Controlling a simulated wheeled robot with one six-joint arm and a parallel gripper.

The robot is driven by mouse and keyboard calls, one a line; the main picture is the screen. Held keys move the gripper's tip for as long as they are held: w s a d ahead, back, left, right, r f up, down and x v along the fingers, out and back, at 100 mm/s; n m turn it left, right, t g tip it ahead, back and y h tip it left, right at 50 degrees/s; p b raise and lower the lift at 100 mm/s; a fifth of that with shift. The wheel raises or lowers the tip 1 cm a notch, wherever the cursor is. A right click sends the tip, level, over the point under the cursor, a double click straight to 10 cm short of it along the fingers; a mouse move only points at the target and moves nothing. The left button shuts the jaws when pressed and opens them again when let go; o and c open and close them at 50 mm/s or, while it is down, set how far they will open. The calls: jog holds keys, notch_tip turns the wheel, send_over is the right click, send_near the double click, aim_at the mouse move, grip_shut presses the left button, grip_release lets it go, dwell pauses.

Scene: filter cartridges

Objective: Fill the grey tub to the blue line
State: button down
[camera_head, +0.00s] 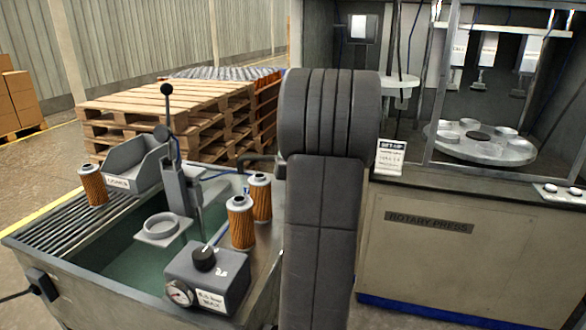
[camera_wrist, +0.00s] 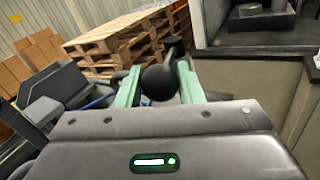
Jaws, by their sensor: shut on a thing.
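The grey tub (camera_head: 112,285) is a wide basin at the lower left of the head view, with a dull green inside. I cannot tell its liquid level or make out a blue line for certain. In the wrist view my gripper (camera_wrist: 158,86) has its two green fingers shut on a round black knob (camera_wrist: 160,80). The knob's stem and what it belongs to are mostly hidden. In the head view my dark arm stands in front and hides the gripper and the held knob.
An upright lever with a black ball (camera_head: 167,89) stands over the tub. Orange pleated cartridges (camera_head: 241,222) stand on its ledges. A gauge box (camera_head: 207,280) sits at the front rim. A grey bin (camera_head: 137,163) is behind. Pallets (camera_head: 165,105) and a rotary press (camera_head: 440,235) stand beyond.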

jog(key=shift+a+r, duration=0.1)
dwell(0.3)
jog(key=c, duration=1)
grip_release()
jog(key=v, duration=1.4)
